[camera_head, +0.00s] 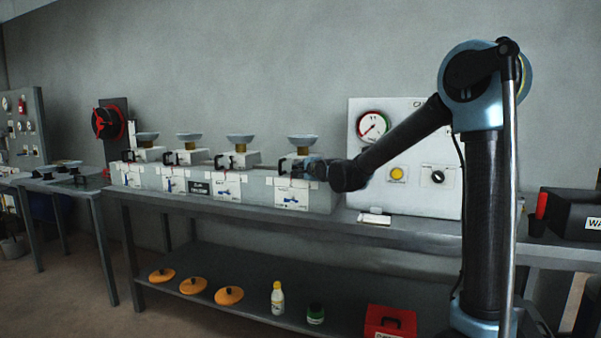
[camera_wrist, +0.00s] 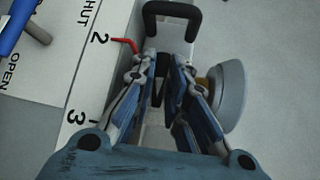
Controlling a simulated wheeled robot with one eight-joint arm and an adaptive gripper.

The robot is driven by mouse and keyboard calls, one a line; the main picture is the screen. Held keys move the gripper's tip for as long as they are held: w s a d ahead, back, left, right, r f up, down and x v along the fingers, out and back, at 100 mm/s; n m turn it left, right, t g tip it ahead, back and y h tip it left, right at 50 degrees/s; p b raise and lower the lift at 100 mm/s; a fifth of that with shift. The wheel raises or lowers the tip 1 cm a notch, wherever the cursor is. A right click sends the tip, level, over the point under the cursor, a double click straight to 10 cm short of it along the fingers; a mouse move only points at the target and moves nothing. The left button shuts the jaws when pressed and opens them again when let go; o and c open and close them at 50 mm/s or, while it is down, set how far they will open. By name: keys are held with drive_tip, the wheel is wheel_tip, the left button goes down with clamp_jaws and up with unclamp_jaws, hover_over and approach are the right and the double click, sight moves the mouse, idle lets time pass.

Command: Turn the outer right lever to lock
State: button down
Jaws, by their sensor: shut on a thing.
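The outer right lever is a white block with a cup-like grey dish (camera_head: 302,139) and a black U-shaped handle; it is the rightmost of several alike. In the wrist view the black handle (camera_wrist: 172,10) shows at the top, with a red pointer (camera_wrist: 124,43) near the number 2 on a white scale (camera_wrist: 88,75). The grey dish (camera_wrist: 230,95) is to the right. My gripper (camera_wrist: 165,62) is over the white block, fingers close together and shut on part of the lever. The fingers hide the exact contact. In the head view my gripper (camera_head: 312,168) covers part of the unit.
A blue valve handle (camera_head: 290,199) sits on the panel below. A white gauge panel (camera_head: 415,115) stands to the right, behind my arm. A small white object (camera_head: 374,218) lies at the bench's edge.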

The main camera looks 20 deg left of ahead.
drive_tip(key=n+g+h, duration=0.1)
drive_tip(key=n+h, duration=0.1)
drive_tip(key=h, duration=0.1)
drive_tip(key=shift+s+a+r+n+g, duration=0.1)
drive_tip(key=shift+a+r+n+g, duration=0.1)
drive_tip(key=shift+n+g, duration=0.15)
drive_tip(key=n+h, duration=0.1)
drive_tip(key=n+g+h, duration=0.1)
drive_tip(key=h, duration=0.1)
drive_tip(key=shift+a, duration=0.25)
drive_tip(key=n+h, duration=0.1)
drive_tip(key=h, duration=0.2)
drive_tip(key=shift+a+r+n+g+h, duration=0.1)
drive_tip(key=shift+a+n+g+h, duration=0.1)
drive_tip(key=shift+n+g+h, duration=0.2)
drive_tip(key=shift+n+h, duration=0.75)
drive_tip(key=shift+h, duration=0.85)
drive_tip(key=c, duration=1.6)
unclamp_jaws()
